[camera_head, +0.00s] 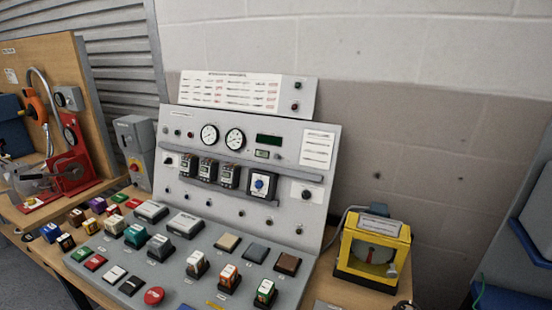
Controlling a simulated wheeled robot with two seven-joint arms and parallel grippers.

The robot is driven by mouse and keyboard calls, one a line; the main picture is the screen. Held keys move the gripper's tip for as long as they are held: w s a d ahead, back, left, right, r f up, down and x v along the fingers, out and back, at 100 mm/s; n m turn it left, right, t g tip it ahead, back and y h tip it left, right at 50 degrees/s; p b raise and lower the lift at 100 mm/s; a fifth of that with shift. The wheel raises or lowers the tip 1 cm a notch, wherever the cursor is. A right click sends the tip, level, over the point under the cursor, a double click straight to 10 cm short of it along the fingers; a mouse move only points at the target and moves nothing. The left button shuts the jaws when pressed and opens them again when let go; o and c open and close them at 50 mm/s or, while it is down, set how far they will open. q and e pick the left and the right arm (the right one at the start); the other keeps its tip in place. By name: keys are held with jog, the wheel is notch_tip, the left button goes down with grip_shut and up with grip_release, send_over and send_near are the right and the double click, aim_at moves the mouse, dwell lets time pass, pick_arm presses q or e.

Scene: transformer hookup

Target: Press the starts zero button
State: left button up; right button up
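The grey control console (325,240) stands on the bench in the middle of the head view. Its upright panel carries two round dials, a dark green display (269,139) and a small pale counter window (262,154) below it. A small dark button or knob (277,156) sits just right of that window. The labels are too small to read, so I cannot tell which button is the starts zero button. Neither of my grippers is in view.
Several keys and a red mushroom button (154,296) cover the sloping desk. A yellow-framed meter (372,250) stands on the right. A grey switch box (134,150) and red apparatus (72,165) stand on the left.

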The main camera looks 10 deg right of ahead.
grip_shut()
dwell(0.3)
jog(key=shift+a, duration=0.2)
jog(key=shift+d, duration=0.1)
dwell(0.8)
